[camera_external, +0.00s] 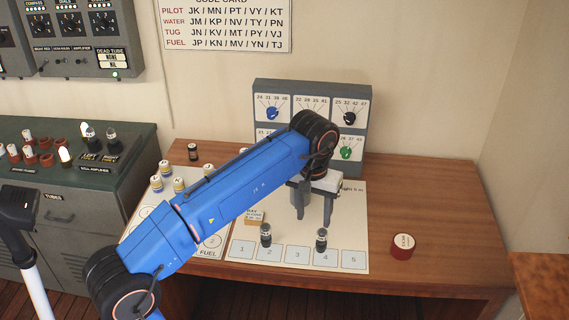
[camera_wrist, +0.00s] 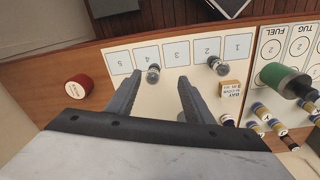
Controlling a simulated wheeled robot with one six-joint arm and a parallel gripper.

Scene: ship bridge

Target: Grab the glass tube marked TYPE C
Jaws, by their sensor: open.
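Two small glass tubes with dark parts stand on the white chart (camera_external: 240,235). One tube (camera_external: 321,240) is by square 4 and the other tube (camera_external: 265,235) by square 2. Their markings are too small to read, so I cannot tell which is TYPE C. My gripper (camera_external: 313,218) is open and empty, pointing down over the chart, just behind the tube by square 4. In the wrist view that tube (camera_wrist: 153,74) shows between the fingertips, beyond them. The square 2 tube (camera_wrist: 218,66) is right of the fingers.
More tubes (camera_external: 65,155) sit on the green cabinet at left. A small tan box (camera_wrist: 230,93), a green cylinder (camera_wrist: 280,76) and several small bottles (camera_wrist: 256,109) stand on the chart side. A red round tin (camera_external: 402,246) is at right. A grey dial panel (camera_external: 312,90) stands behind.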

